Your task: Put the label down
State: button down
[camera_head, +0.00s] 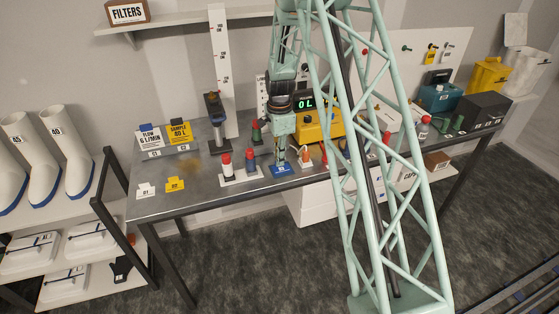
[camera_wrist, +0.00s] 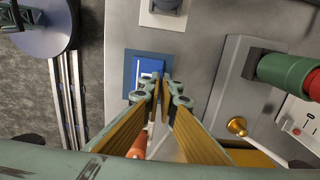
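A blue label (camera_head: 281,170) with white marking is at the front edge of the bench, below my gripper (camera_head: 279,157). In the wrist view the blue label (camera_wrist: 146,68) lies over a darker blue square (camera_wrist: 130,80) on the grey bench top, within its outline. My gripper's fingertips (camera_wrist: 164,82) are close together at the label's near right side and appear shut on its edge. The exact grip is partly hidden by the fingers. The label looks flat, at or very near the surface.
A yellow meter (camera_head: 318,126) stands behind on the right.

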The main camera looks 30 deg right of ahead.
jog(key=shift+f, duration=0.15)
jog(key=c, duration=2.9)
grip_release()
notch_tip(320, 180, up, 12)
jog(key=shift+r, duration=0.2)
